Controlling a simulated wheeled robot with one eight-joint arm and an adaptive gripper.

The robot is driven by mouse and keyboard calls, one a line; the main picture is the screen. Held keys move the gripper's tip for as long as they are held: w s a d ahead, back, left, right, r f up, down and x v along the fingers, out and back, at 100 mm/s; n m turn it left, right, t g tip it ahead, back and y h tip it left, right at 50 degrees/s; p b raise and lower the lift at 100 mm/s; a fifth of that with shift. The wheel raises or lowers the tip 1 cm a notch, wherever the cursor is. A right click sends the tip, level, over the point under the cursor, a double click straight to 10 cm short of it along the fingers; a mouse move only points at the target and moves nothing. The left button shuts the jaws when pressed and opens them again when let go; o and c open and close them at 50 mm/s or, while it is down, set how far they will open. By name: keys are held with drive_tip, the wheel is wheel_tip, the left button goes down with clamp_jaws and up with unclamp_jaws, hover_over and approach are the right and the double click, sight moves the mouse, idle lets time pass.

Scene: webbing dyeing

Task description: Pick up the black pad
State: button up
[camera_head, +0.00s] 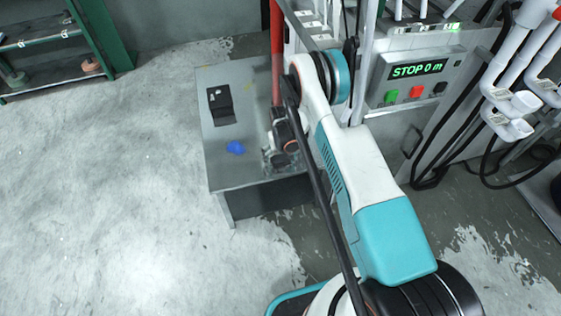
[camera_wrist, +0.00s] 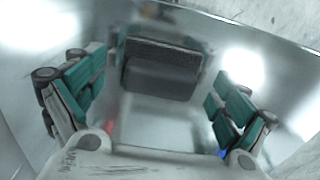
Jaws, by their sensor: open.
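The black pad (camera_head: 221,104) lies flat on the grey table in the head view, on its left half behind the blue item. My gripper (camera_head: 279,152) is at the table's right side, to the right of the pad and apart from it in the picture. In the wrist view my gripper (camera_wrist: 158,112) has its teal-and-black fingers spread wide on the left and right. The arm hides part of the table's right side.
A machine panel (camera_head: 417,70) reading "STOP 0 m" stands to the right. A green shelf (camera_head: 50,45) stands at the far left. The floor left of the table is clear.

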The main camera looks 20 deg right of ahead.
sight(280, 156)
drive_tip(key=c, duration=1.5)
drive_tip(key=shift+o, duration=0.2)
drive_tip(key=shift+r, duration=0.1)
wheel_tip(280, 156, up, 20)
drive_tip(key=p, duration=0.6)
drive_tip(key=shift+p, duration=0.35)
